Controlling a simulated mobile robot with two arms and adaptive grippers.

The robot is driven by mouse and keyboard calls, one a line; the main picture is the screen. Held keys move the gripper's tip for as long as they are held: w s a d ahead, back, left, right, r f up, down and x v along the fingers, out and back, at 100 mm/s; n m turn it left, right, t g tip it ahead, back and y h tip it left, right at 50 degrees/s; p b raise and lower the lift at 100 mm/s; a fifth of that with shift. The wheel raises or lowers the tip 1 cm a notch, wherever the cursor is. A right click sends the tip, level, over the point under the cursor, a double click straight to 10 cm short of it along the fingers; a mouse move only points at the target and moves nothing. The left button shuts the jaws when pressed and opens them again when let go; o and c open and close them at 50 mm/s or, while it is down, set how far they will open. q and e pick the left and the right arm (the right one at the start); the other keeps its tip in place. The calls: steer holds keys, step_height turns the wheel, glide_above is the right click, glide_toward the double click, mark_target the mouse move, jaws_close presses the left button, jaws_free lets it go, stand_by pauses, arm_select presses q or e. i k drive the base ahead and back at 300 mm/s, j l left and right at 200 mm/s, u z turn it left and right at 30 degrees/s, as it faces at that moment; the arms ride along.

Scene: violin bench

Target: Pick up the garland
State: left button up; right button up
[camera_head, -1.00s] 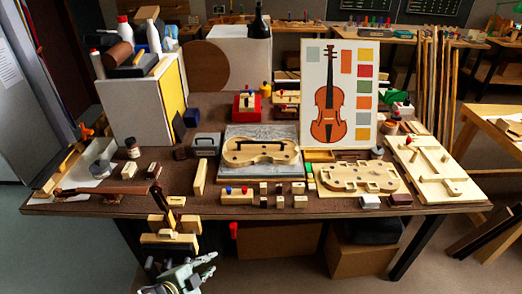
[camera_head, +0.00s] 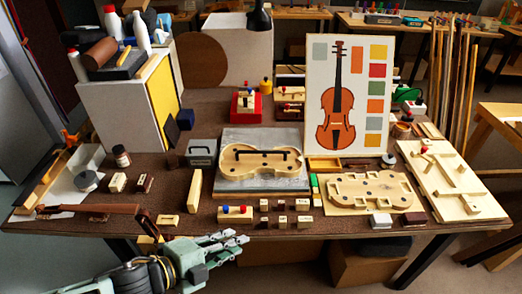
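A pale wooden violin-shaped piece (camera_head: 240,166), which I take to be the garland, lies flat on a grey slab (camera_head: 238,138) in the middle of the bench. A dark bar with bent ends spans its middle. My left gripper (camera_head: 240,238) is at the bottom of the head view, in front of the bench's near edge, below and to the left of the garland. Its fingers point right, look slightly apart and hold nothing. It is well clear of the garland. My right gripper is not in view.
A second violin-shaped wooden form with cutouts (camera_head: 372,204) lies to the right. Small blocks (camera_head: 235,213) line the slab's near side. A violin chart (camera_head: 319,55) stands behind. An upright wooden block (camera_head: 195,190) is left of the slab. A white box (camera_head: 112,122) stands at back left.

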mark_target(238, 161)
steer(key=i, duration=1.45)
